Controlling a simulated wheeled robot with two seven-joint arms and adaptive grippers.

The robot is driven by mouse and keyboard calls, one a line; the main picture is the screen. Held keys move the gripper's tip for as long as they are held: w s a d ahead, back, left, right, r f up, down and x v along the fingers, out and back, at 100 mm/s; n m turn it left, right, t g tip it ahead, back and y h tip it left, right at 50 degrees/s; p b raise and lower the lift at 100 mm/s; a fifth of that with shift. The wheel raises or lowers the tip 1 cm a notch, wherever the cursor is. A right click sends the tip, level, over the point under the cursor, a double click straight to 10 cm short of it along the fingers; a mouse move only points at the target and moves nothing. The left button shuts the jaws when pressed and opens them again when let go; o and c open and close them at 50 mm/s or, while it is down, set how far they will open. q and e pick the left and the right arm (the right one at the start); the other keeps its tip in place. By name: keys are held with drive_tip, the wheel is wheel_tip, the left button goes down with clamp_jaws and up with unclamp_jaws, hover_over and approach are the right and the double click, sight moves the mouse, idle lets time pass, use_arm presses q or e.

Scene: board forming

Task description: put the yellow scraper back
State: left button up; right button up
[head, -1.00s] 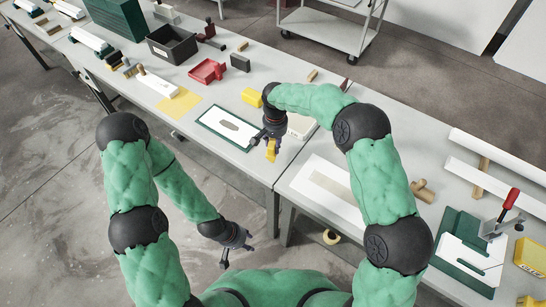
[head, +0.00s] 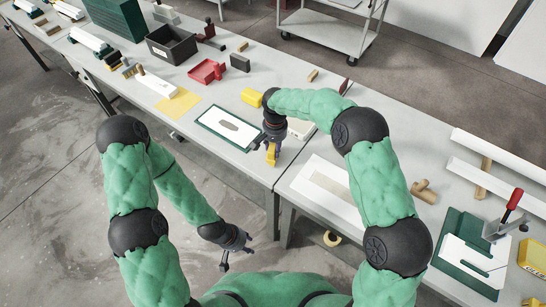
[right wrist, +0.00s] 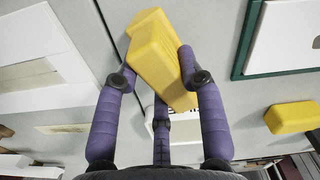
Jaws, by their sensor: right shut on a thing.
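The yellow scraper (right wrist: 162,52) is held between the purple fingers of my right gripper (right wrist: 158,70) in the right wrist view, above the table. In the head view the scraper (head: 271,157) hangs under my right gripper (head: 267,146), near the table's front edge and right of the green-framed white board. A white box shows partly behind the fingers; its printed label is mostly hidden. My left gripper (head: 236,252) is low, in front of the table and over the floor, with its fingers apart and nothing between them.
A green-framed board (head: 205,119) and a yellow block (head: 252,97) lie near the right gripper. A red tray (head: 207,71) and a black bin (head: 171,45) stand farther back. On the right table are a white sheet (head: 305,189) and a red-handled clamp (head: 507,208).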

drive_tip(key=shift+f, duration=0.25)
drive_tip(key=o, duration=1.6)
drive_tip(key=shift+o, duration=0.2)
wheel_tip(320, 180, up, 12)
